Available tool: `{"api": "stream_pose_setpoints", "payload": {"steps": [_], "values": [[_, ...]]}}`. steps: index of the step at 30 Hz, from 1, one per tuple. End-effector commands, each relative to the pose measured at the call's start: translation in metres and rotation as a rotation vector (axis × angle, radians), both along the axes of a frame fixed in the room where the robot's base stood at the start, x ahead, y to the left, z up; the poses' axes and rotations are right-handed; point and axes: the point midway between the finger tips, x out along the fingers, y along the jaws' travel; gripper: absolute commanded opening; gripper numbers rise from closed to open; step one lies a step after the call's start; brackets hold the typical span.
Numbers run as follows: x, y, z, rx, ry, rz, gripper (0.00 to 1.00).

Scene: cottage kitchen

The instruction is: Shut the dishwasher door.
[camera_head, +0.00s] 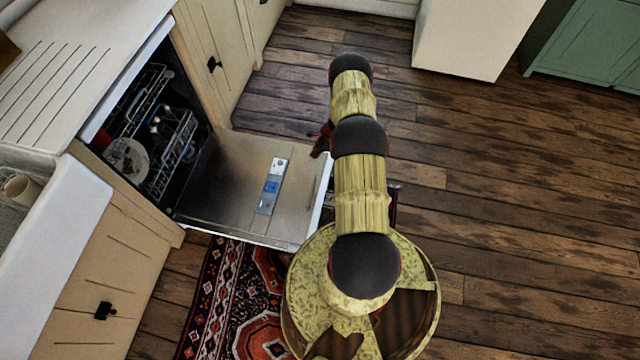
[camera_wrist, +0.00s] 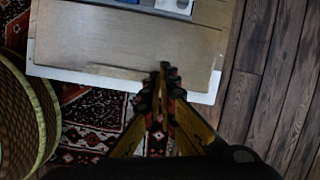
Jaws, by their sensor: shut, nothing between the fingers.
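The dishwasher door (camera_head: 235,190) is hinged fully down and lies about level in front of the dishwasher's open interior. A grey-and-blue dispenser panel (camera_head: 270,187) is on its inner face. In the wrist view the door (camera_wrist: 75,42) fills the upper part, with its pale outer edge across the picture. My gripper (camera_head: 318,150) is beside the door's outer edge, partly hidden by my arm. In the wrist view my gripper (camera_wrist: 163,72) is shut and empty, its tips overlapping the door's edge. I cannot tell whether they touch it.
Inside are wire racks (camera_head: 165,150) with some dishes. A patterned rug (camera_head: 235,300) lies under and before the door. Cream cabinets (camera_head: 215,50) flank the dishwasher below the counter (camera_head: 70,65). Wooden floor (camera_head: 510,210) is clear to the right.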

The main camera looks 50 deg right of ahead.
Motion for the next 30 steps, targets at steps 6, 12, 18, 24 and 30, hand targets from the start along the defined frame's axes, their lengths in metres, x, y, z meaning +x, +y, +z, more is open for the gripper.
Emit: {"api": "stream_pose_setpoints", "payload": {"steps": [6, 12, 18, 24, 30], "values": [[-0.054, 0.002, -0.084, 0.051, 0.053, -0.176, 0.00], [-0.068, 0.005, -0.109, 0.063, 0.067, -0.225, 0.00], [-0.062, 0.010, -0.137, 0.065, 0.068, -0.223, 0.00], [-0.051, 0.016, -0.171, 0.064, 0.068, -0.221, 0.00], [-0.044, 0.019, -0.193, 0.064, 0.067, -0.223, 0.00]]}}
